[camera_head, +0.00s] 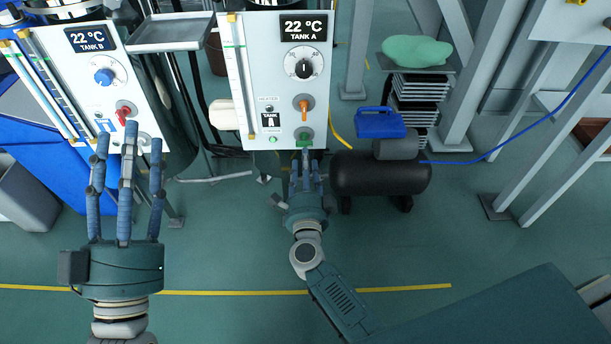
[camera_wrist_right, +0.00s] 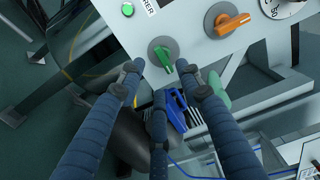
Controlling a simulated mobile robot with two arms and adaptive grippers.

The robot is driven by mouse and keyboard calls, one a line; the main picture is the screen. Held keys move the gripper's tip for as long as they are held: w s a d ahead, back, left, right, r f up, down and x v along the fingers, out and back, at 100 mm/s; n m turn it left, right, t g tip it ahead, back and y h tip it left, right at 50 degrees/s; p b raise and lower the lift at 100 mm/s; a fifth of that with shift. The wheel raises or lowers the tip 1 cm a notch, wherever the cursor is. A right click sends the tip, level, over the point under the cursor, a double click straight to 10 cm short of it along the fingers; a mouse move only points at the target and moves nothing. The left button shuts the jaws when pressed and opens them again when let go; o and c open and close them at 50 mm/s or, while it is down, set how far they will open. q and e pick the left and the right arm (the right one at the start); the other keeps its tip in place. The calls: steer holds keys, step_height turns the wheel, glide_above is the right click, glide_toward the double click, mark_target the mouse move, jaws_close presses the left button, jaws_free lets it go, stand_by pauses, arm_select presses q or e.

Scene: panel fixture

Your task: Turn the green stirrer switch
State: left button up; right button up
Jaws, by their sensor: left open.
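The green stirrer switch (camera_head: 305,139) is at the bottom of the TANK A panel (camera_head: 265,90), under an orange switch (camera_head: 304,105). In the right wrist view the green switch (camera_wrist_right: 165,60) sits on a round grey plate. My right gripper (camera_head: 305,160) is just below the panel, and its three fingers point up at the green switch. In the right wrist view its fingertips (camera_wrist_right: 160,80) are spread apart near the switch; I cannot tell whether they touch it. My left gripper (camera_head: 129,140) is open in front of the TANK B panel (camera_head: 75,50), holding nothing.
The TANK B panel has a blue knob (camera_head: 103,76) and a red switch (camera_head: 123,111). Metal posts stand further right. The floor in front is clear.

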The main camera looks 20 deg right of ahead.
steer(key=v, duration=0.5)
steer(key=shift+w, duration=0.1)
stand_by(0.3)
